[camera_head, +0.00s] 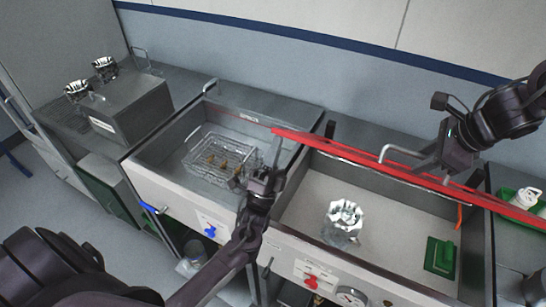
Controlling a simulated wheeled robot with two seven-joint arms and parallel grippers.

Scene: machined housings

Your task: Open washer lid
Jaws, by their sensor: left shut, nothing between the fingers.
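A long red-edged panel (350,156), which looks like the washer lid, runs across the back of the right basin (300,205) and is seen nearly edge-on. A pale bar handle (390,150) stands out from it. My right gripper (428,160) is beside this handle, close to the panel; I cannot tell whether its fingers touch or grip the handle. My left gripper (277,148) is shut and empty, pointing up over the divider between the two basins, near the panel's left end. I cannot tell whether it touches the panel.
A silver machined housing (345,217) and a green block (440,256) are in the right basin. A wire basket (213,158) sits in the left basin. A grey box (132,112) and two metal parts (105,68) are at left. A green tray (508,195) is at right.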

